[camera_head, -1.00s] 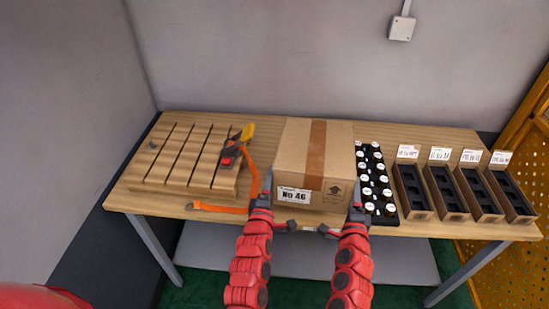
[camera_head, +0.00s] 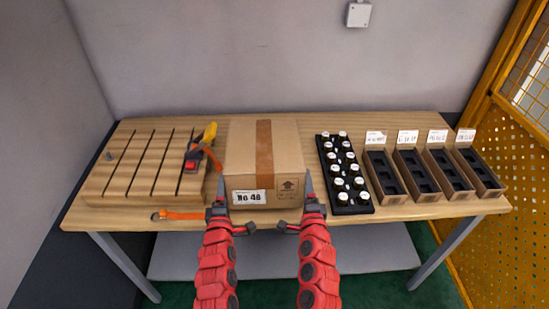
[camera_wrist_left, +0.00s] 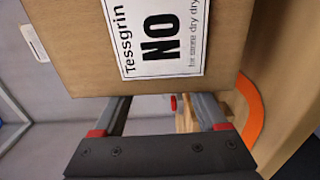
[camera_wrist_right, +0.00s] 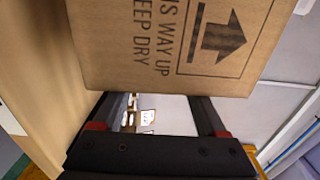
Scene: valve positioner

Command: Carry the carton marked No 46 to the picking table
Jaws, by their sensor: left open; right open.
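The cardboard carton (camera_head: 288,165) marked No 46 has a brown tape strip along its top and a white label on its front. It appears to rest upright at the table's front edge. My left gripper (camera_head: 220,190) is open at the carton's left side, and my right gripper (camera_head: 309,186) is open at its right side. The carton's label face (camera_wrist_left: 100,45) fills the top of the left wrist view, and its arrow print face (camera_wrist_right: 165,45) fills the right wrist view. It hides both grippers' fingertips, so I cannot tell if they touch it. No picking table is identifiable.
The wooden table (camera_head: 400,125) also bears a slotted wooden board (camera_head: 130,170) with a yellow-and-red ratchet and orange strap (camera_head: 180,214) on the left. A black rack of white-capped bottles (camera_head: 343,175) is close right, then several labelled trays (camera_head: 425,175). A yellow mesh panel (camera_head: 500,190) stands at right.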

